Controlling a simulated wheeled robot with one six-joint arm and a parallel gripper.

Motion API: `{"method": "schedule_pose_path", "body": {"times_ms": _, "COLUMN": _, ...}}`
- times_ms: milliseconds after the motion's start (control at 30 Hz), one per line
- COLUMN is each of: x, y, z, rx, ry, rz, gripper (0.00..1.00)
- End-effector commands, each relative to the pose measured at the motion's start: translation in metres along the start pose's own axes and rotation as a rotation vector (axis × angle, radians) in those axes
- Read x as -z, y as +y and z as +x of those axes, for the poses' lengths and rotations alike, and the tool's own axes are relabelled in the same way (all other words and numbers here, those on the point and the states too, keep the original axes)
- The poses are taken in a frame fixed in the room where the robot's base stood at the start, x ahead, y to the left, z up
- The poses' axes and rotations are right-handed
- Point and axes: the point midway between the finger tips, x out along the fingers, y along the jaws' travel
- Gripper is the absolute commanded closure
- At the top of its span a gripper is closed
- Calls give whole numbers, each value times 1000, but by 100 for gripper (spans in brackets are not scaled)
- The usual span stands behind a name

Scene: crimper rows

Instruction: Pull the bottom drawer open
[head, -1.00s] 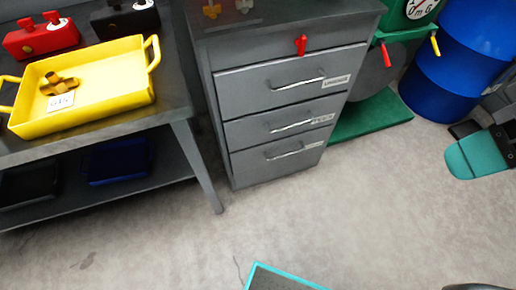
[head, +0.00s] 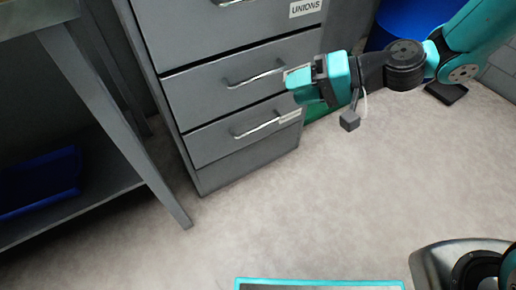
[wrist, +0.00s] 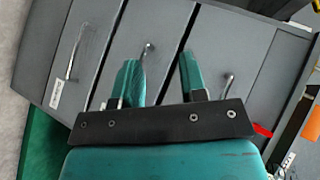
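The bottom drawer (head: 215,145) is the lowest of three in a grey cabinet and looks shut. Its silver bar handle (head: 258,127) is bare, with a pale label partly hidden at its right end. In the wrist view, turned sideways, the bottom drawer's handle (wrist: 75,50) is left of my fingers. My gripper (head: 298,84) is at the cabinet's right side in the head view, above and right of that handle. Its two teal fingers (wrist: 160,78) are apart, with nothing held. They show in front of the middle drawer, and the left one partly covers the middle handle (wrist: 147,50).
A grey workbench (head: 110,120) stands left of the cabinet, with a blue bin (head: 45,185) on its lower shelf. A blue drum (head: 400,25) and a green base (head: 325,108) are at the right. The floor (head: 300,215) before the drawers is clear.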

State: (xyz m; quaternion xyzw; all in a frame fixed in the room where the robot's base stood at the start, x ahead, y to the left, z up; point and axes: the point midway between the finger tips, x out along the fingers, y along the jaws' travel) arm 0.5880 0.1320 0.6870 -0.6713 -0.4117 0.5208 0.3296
Motion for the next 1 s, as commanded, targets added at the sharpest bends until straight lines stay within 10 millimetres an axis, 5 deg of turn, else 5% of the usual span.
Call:
{"method": "schedule_pose_path", "body": {"times_ms": 33, "x": -3, "y": 56, "z": 24, "rx": 31, "ry": 43, "rz": 58, "gripper": 61}}
{"method": "schedule_pose_path", "body": {"times_ms": 100, "x": 1, "y": 101, "z": 41, "rx": 77, "ry": 113, "rz": 131, "gripper": 61}}
{"method": "schedule_pose_path", "body": {"times_ms": 300, "x": 8, "y": 216, "z": 74, "rx": 170, "ry": 307, "rz": 329, "gripper": 61}}
{"method": "schedule_pose_path", "body": {"times_ms": 400, "x": 7, "y": 256, "z": 82, "rx": 195, "ry": 379, "rz": 402, "gripper": 61}}
{"method": "schedule_pose_path", "body": {"times_ms": 567, "x": 8, "y": 286, "z": 86, "rx": 215, "ry": 442, "rz": 465, "gripper": 61}}
{"method": "schedule_pose_path", "body": {"times_ms": 767, "x": 16, "y": 284, "z": 96, "rx": 217, "ry": 452, "rz": 475, "gripper": 61}}
{"method": "schedule_pose_path", "body": {"times_ms": 1000, "x": 37, "y": 285, "z": 145, "rx": 219, "ry": 450, "rz": 467, "gripper": 61}}
